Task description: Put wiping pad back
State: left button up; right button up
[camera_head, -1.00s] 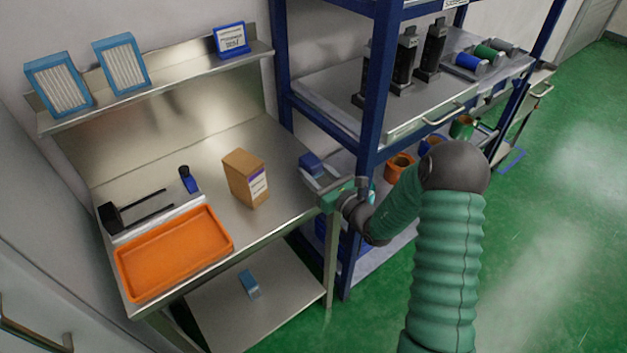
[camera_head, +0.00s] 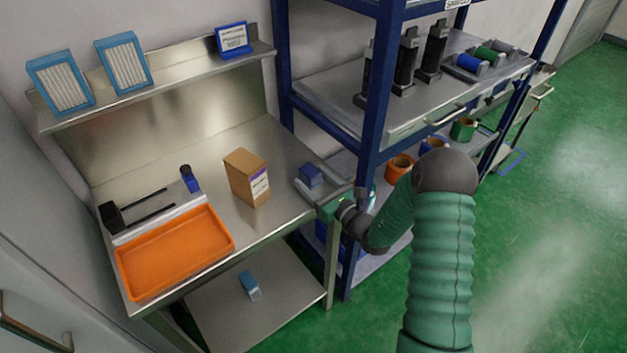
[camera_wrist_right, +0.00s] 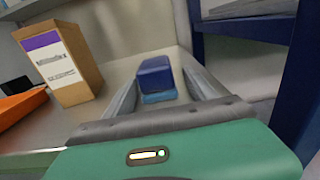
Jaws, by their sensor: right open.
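A small pad-like block (camera_head: 311,177), dark blue on top and lighter blue below, sits at the right end of the steel bench top (camera_head: 275,150). I take it for the wiping pad. My right gripper (camera_head: 318,188) is low over the bench's right edge, fingers pointing left at the block. In the right wrist view, the block (camera_wrist_right: 155,75) sits between the spread fingers (camera_wrist_right: 160,88), with gaps visible on both sides. The gripper is open. My left gripper is out of view.
A cardboard box (camera_head: 246,178) stands left of the block. An orange tray (camera_head: 175,250), a small dark blue bottle (camera_head: 189,179) and a black holder (camera_head: 112,216) are farther left. A blue rack post (camera_head: 372,115) stands close to my right gripper. A blue-and-white item (camera_head: 250,285) lies on the lower shelf.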

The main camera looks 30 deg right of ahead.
jog(key=s+d, duration=0.1)
jog(key=s, duration=1.1)
